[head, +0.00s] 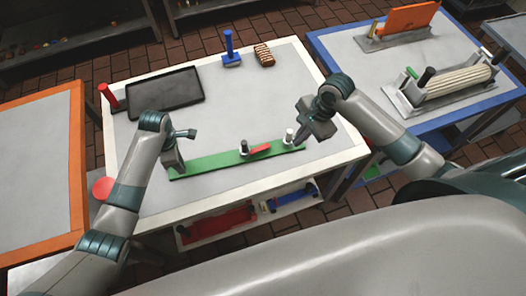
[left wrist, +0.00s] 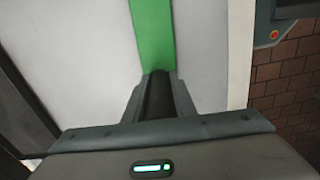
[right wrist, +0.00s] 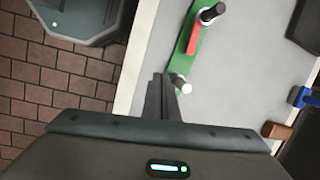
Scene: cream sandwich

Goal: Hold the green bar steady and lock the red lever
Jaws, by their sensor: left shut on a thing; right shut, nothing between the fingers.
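The long green bar (head: 215,161) lies on the white-framed table, and it also shows in the left wrist view (left wrist: 153,35) and the right wrist view (right wrist: 184,48). The red lever (head: 259,149) lies on top of the bar between a dark post (head: 244,148) and a white-topped post (head: 289,137) at the right end. In the right wrist view the lever (right wrist: 194,38) runs roughly along the bar. My left gripper (head: 176,172) is shut on the bar's left end. My right gripper (head: 297,143) is shut and empty, beside the white-topped post.
On the same table (head: 230,105) are a black tray (head: 166,92), a blue-handled tool (head: 230,52), a striped brown block (head: 264,55) and a red-handled post (head: 108,95). An orange-framed table (head: 40,160) stands left and a blue-framed table (head: 350,65) right. The table's middle is clear.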

